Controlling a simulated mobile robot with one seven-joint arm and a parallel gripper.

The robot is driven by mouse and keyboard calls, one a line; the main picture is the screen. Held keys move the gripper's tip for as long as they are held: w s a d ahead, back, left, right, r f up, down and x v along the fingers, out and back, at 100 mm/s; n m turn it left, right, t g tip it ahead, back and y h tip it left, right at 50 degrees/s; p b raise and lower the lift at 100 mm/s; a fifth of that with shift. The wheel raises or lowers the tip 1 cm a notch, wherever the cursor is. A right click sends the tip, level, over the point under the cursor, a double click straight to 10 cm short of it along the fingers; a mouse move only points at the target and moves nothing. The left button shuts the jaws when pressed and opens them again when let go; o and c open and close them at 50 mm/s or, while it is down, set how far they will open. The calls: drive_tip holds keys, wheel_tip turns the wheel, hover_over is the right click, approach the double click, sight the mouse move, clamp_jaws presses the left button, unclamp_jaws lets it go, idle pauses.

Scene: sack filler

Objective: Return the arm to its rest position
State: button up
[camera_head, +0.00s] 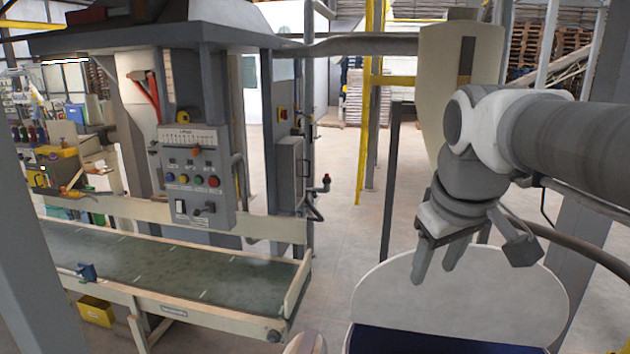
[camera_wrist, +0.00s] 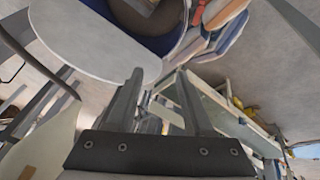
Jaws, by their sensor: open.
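My arm (camera_head: 570,135) reaches in from the right in the head view. My gripper (camera_head: 436,264) hangs from its end with two grey fingers pointing down and apart. Nothing shows between the fingers. It is in front of a pale rounded panel (camera_head: 460,290) that stands at the lower right. In the wrist view, my gripper (camera_wrist: 163,80) shows both fingers spread and empty, with the pale panel (camera_wrist: 90,40) at the upper left.
A control box (camera_head: 192,178) with coloured buttons hangs above a green conveyor belt (camera_head: 170,265) on the left. A cream hopper (camera_head: 458,65) stands behind my arm. A dark post (camera_head: 391,185) stands left of my gripper. Open floor (camera_head: 340,220) lies between conveyor and post.

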drive_tip(key=s+a+f+m+t+b, duration=0.1)
drive_tip(key=s+a+f+m, duration=0.1)
drive_tip(key=s+f, duration=0.8)
drive_tip(key=shift+s+a+f+m+y, duration=0.25)
drive_tip(key=shift+s+f+m+y, duration=0.15)
drive_tip(key=shift+s+m, duration=0.4)
drive_tip(key=shift+w+a, duration=0.1)
drive_tip(key=shift+w, duration=0.05)
